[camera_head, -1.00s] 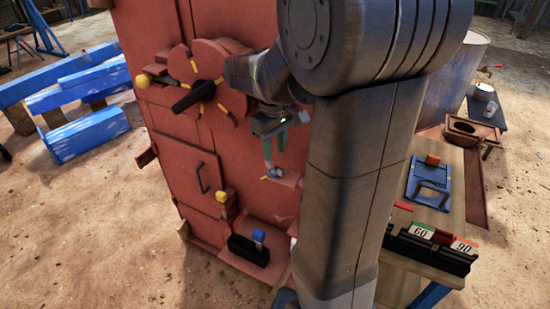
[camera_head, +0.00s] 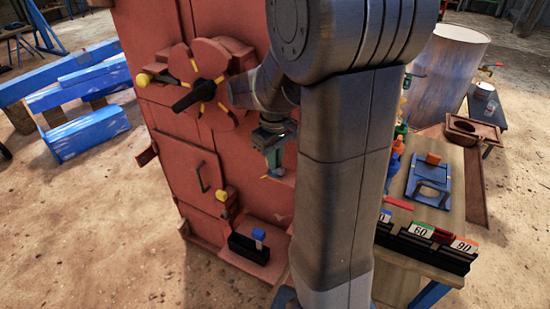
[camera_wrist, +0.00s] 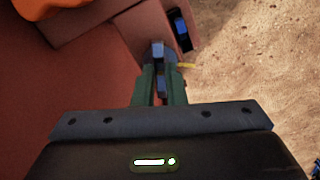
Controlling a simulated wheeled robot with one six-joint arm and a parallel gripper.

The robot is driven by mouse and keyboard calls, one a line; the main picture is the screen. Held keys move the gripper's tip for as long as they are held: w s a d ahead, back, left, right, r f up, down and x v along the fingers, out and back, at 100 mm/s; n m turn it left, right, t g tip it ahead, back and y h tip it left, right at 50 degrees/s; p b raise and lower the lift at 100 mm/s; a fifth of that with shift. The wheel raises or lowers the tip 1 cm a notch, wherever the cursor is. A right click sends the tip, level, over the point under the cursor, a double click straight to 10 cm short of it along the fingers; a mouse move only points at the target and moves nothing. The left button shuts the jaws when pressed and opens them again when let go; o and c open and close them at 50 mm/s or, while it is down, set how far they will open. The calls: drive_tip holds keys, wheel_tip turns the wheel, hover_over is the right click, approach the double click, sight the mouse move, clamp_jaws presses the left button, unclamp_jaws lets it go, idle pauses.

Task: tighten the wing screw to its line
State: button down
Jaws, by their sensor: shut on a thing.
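The wing screw (camera_wrist: 158,52) is a small blue piece on a ledge of the red crusher (camera_head: 215,165). In the wrist view its blue wing stands between and just past the green fingertips. A short yellow line (camera_wrist: 187,65) lies to its right. My gripper (camera_head: 272,170) points down at the ledge in the head view, shut on the wing screw (camera_head: 276,177), which is mostly hidden there. The gripper also shows in the wrist view (camera_wrist: 161,75). The screw's exact angle to the line is hard to tell.
A black holder (camera_head: 248,249) with a blue-topped piece sits on a lower red ledge. A dark lever (camera_head: 196,96) with yellow marks is on the crusher's face. A table with a blue frame (camera_head: 430,180) and number cards (camera_head: 420,231) stands at the right.

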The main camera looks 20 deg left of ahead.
drive_tip(key=shift+m, duration=1.2)
drive_tip(key=c, duration=1.5)
unclamp_jaws()
drive_tip(key=shift+r, duration=0.1)
wheel_tip(320, 180, up, 14)
drive_tip(key=shift+f, duration=0.15)
drive_tip(key=shift+f, duration=0.15)
